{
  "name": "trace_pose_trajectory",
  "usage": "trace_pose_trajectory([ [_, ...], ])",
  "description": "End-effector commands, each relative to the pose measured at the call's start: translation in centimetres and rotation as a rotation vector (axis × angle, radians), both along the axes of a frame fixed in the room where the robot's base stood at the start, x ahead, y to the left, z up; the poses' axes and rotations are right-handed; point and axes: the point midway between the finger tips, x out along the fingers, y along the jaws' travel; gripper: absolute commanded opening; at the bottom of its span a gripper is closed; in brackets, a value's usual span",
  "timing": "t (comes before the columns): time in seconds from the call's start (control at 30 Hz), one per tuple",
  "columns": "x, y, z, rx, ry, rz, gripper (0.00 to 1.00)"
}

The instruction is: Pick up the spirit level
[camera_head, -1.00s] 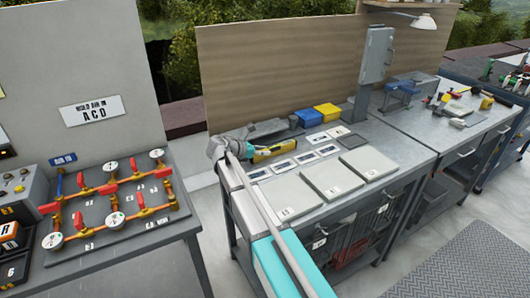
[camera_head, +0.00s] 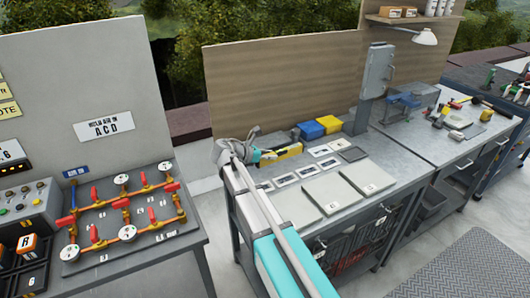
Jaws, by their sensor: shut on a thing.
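The spirit level (camera_head: 284,152) is a yellow bar near the back left of the grey workbench (camera_head: 393,167). My arm reaches over the bench's left end, and my gripper (camera_head: 263,156) is at the left end of the spirit level, shut on it. The fingers are small and partly hidden by my wrist. I cannot tell clearly whether the spirit level is clear of the bench top.
Blue (camera_head: 311,130) and yellow (camera_head: 330,122) bins stand behind it, with a grey item (camera_head: 273,139) to their left. Flat panels (camera_head: 333,193) and small framed plates (camera_head: 285,179) lie in front. A pipe manifold board (camera_head: 120,220) is on the left table.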

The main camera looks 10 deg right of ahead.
Motion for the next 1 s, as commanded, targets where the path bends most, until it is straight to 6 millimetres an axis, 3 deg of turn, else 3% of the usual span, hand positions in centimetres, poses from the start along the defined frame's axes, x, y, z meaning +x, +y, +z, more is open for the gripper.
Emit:
trace_pose_trajectory([
  [0.03, -0.8, -0.1, 1.3, -0.001, 0.000, 0.000, 0.00],
  [0.1, -1.5, -0.1, 2.1, -0.001, 0.000, 0.000, 0.00],
  [0.3, -5.9, -0.5, 3.7, -0.001, 0.000, 0.000, 0.00],
  [0.5, -8.5, -0.8, 4.8, -0.001, 0.000, 0.000, 0.00],
  [0.7, -9.8, -0.8, 5.3, -0.001, 0.000, 0.000, 0.00],
  [1.0, -10.1, -0.8, 5.4, -0.001, 0.000, 0.000, 0.00],
])
